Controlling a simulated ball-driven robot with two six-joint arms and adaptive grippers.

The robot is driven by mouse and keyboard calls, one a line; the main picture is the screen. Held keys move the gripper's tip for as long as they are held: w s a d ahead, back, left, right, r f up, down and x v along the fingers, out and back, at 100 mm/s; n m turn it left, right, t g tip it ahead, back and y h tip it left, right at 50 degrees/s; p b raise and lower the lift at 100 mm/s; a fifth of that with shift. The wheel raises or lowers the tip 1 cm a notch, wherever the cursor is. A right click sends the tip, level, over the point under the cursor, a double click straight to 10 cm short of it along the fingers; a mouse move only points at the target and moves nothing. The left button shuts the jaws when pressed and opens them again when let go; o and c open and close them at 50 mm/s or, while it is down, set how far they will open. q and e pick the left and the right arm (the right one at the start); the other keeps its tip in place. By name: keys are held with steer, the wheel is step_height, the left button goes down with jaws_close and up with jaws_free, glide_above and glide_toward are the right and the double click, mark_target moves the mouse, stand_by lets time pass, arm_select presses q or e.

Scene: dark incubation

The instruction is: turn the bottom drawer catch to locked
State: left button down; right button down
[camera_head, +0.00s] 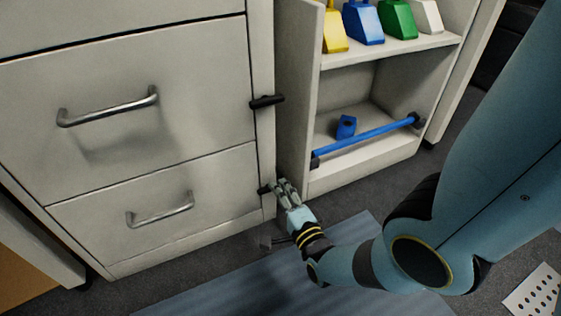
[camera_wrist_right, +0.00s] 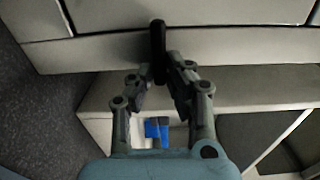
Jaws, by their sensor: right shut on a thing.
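The bottom drawer (camera_head: 95,222) is closed, with a silver bar handle (camera_head: 160,212) on its front. Its dark catch (camera_head: 264,189) is at the right edge of the cabinet and is partly covered by my right gripper (camera_head: 278,186). In the right wrist view the catch (camera_wrist_right: 158,40) is a black bar between the fingertips of my right gripper (camera_wrist_right: 161,75), which is shut on it. A second black catch (camera_head: 267,101) sits higher, beside the drawer above, and points sideways. My left gripper is in neither view.
An open shelf unit stands right of the cabinet, with yellow, blue (camera_head: 362,24), green and white containers on its shelf. A blue bar (camera_head: 368,140) crosses its lower bay, in front of a small blue object (camera_head: 346,126). A blue-grey mat (camera_head: 290,280) lies on the floor.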

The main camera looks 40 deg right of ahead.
steer(key=c, duration=1.3)
jaws_free()
steer(key=shift+s+d+f, duration=0.1)
steer(key=shift+r, duration=5.05)
